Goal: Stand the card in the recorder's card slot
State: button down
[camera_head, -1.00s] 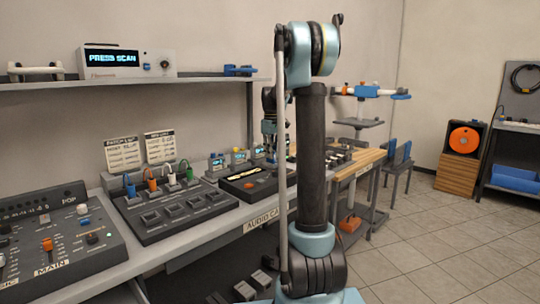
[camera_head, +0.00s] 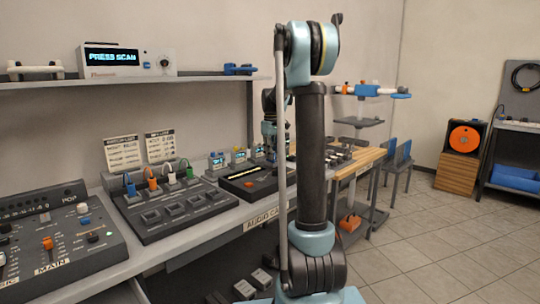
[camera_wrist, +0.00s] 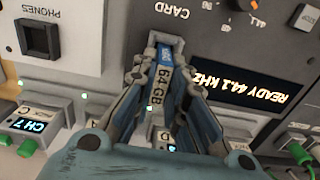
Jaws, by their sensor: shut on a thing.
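The card (camera_wrist: 159,88) is blue with a pale "64 GB" label. My gripper (camera_wrist: 165,42) is shut on it, with the fingers on both sides, in the wrist view. The recorder's grey face (camera_wrist: 110,22) lies beyond the fingertips, with the word CARD just above them. The recorder's display (camera_wrist: 245,82) reads READY 44.1 kHz. In the head view my gripper (camera_head: 270,152) is small and low over the dark desk unit, and the card cannot be made out.
A square PHONES socket (camera_wrist: 38,40) is left of the fingers. A CH 7 unit (camera_wrist: 30,125) and green plugs stand close to the gripper. In the head view, a patch panel (camera_head: 170,210) and a mixer (camera_head: 60,240) fill the desk to the left.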

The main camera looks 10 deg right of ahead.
jog(key=c, duration=1.9)
grip_release()
notch_tip(320, 180, up, 11)
